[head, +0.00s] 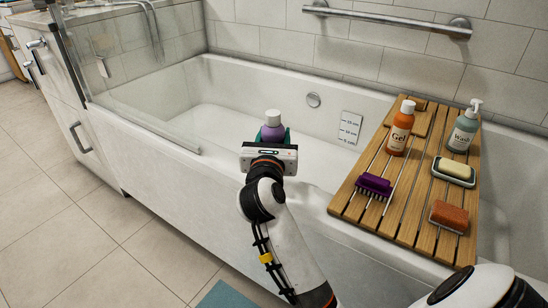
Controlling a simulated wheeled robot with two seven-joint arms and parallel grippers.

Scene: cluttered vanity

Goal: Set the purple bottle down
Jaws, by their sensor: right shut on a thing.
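The purple bottle (273,121) has a pale grey cap and is upright. It shows just above my right gripper (272,138), in front of the white bathtub in the head view. The gripper is shut on the bottle, and its body hides the lower part of it. The gripper is left of the wooden bath tray (405,225), apart from it. I cannot tell how high the bottle is above the tub rim or floor. My left gripper is not in view.
The tray across the tub (190,95) holds an orange gel bottle (400,130), a green wash pump bottle (463,132), a purple brush (374,186), a soap dish (454,171) and an orange sponge (449,216). A glass screen (125,75) stands at left.

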